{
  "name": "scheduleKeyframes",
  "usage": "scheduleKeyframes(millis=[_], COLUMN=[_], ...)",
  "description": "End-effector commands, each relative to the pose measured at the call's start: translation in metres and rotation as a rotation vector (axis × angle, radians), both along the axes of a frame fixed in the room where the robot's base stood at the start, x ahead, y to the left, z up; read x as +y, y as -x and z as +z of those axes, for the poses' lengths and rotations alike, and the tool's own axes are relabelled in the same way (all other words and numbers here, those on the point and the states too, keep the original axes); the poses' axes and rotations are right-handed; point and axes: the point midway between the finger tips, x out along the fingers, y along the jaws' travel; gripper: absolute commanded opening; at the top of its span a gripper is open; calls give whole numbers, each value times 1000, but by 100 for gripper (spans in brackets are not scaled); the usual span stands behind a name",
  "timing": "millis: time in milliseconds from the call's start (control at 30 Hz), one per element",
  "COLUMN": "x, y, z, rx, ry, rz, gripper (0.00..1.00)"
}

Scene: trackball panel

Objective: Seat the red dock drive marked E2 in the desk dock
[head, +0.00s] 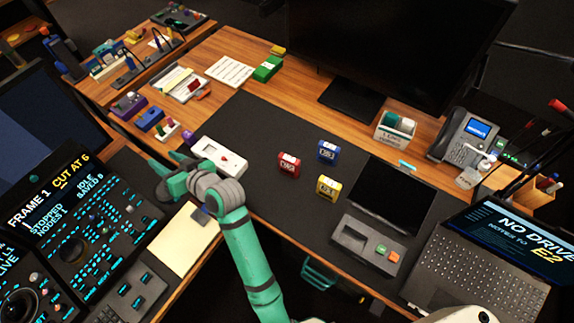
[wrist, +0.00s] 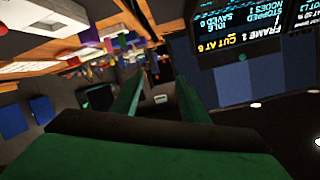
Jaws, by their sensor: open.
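A small red drive (head: 289,164) with a white label stands on the black desk mat; the label is too small to read. A blue drive (head: 327,151) and a yellow drive (head: 328,187) stand to its right. A grey unit (head: 352,238) with a dark recess and green and orange buttons sits further right; it looks like the desk dock. My gripper (head: 168,176) is open and empty, well left of the red drive, above the desk's left part beside the slanted panel. Its two green fingers (wrist: 160,100) are apart in the wrist view, with no drive between them.
A white device (head: 219,157) lies between my gripper and the red drive. A laptop (head: 490,255) reading "NO DRIVE" and "E2" is at the right. A large monitor (head: 400,50), phone (head: 466,137) and card box (head: 396,129) stand behind. The mat around the drives is mostly clear.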

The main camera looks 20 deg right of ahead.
Motion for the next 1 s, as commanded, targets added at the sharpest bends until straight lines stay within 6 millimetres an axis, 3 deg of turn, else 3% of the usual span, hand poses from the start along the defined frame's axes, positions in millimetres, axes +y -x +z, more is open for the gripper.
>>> scheduleKeyframes(millis=[100,267,467,667,900,1000], x=[-9,-29,-78,-154,-268,-307], y=[-16,-26,-27,-16,17,33], z=[7,5,-7,-23,-29,-26], rx=[16,69,177,339,592,686], ry=[94,238,446,666,902,968], rz=[84,192,303,384,437,445], gripper=[41,41,41,41,41,41])
